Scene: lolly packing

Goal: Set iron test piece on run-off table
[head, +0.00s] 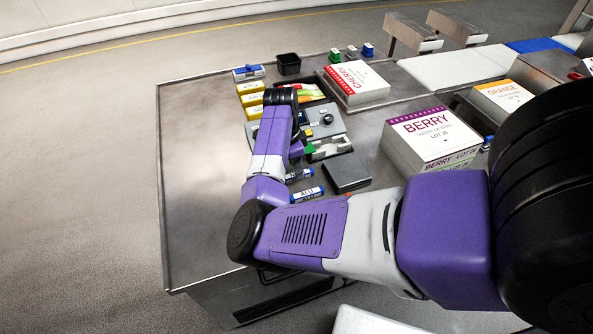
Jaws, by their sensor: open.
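My arm reaches in from the right and bends down over the steel table (205,190), which has a broad bare area at its left. My gripper (310,151) is low over the middle of the table, beside a small green part and pale grey pieces; the wrist partly hides its fingers. It is open, and I see nothing clearly held. A similar rod (300,175) lies just behind, partly covered by my arm. I cannot make out which piece is the iron one.
A dark flat box (347,173) lies right of the rods. A BERRY carton stack (432,135) stands further right; a CHERRY carton (355,82) is behind.

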